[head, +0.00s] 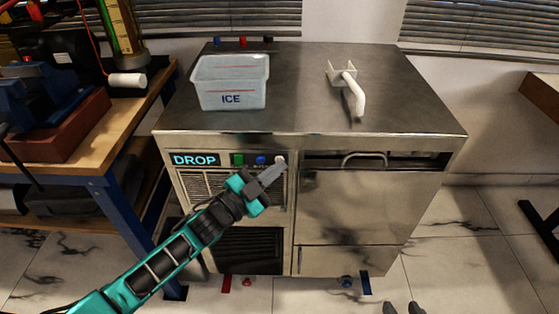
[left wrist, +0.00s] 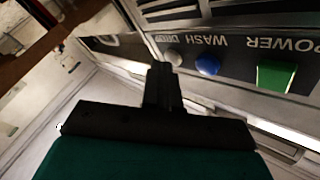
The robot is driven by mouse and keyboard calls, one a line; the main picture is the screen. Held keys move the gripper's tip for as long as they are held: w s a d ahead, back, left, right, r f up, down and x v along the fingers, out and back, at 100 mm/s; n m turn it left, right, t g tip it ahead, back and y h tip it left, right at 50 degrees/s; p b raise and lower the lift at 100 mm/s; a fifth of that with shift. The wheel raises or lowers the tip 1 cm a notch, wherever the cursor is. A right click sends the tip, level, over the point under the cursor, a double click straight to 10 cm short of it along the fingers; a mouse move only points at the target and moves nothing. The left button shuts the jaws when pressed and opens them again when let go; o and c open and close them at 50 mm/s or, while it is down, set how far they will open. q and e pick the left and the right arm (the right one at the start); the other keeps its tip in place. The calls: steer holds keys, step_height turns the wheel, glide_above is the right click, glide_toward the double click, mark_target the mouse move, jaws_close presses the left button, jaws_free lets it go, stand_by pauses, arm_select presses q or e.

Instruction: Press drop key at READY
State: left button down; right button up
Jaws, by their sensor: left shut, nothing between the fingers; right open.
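The machine's display (head: 194,160) reads DROP in cyan letters. To its right are a green key (head: 238,159), a blue key (head: 261,160) and the white drop key (head: 280,159). In the upside-down left wrist view, the drop key (left wrist: 173,57) is beside the word DROP, partly behind my fingers. My left gripper (head: 279,170) is shut and empty, its tips at the drop key; I cannot tell whether they touch. It also shows in the left wrist view (left wrist: 162,75). My right gripper (head: 402,308) shows only two separated dark fingertips at the bottom edge.
A clear ICE bin (head: 231,83) and a white scoop (head: 346,88) are on the steel machine top (head: 300,115). A door with a handle (head: 363,158) is right of the panel. A wooden workbench (head: 100,150) stands close on the left. Floor at right is mostly clear.

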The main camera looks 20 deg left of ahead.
arm_select(q)
steer(key=shift+s+d+p, duration=0.15)
steer(key=shift+s+p, duration=0.2)
steer(key=shift+s, duration=0.35)
arm_select(e)
steer(key=shift+r, duration=0.4)
arm_select(q)
steer(key=shift+s, duration=0.1)
steer(key=shift+s+d+p, duration=0.25)
steer(key=shift+s+p, duration=0.1)
steer(key=shift+s, duration=0.45)
steer(key=shift+s+d+p, duration=0.2)
steer(key=shift+s+p, duration=0.15)
steer(key=shift+s, duration=0.4)
steer(key=shift+s+d+p, duration=0.25)
steer(key=shift+s+p, duration=0.1)
steer(key=shift+s, duration=0.45)
arm_select(e)
steer(key=shift+d+r, duration=0.1)
steer(key=shift+r, duration=0.95)
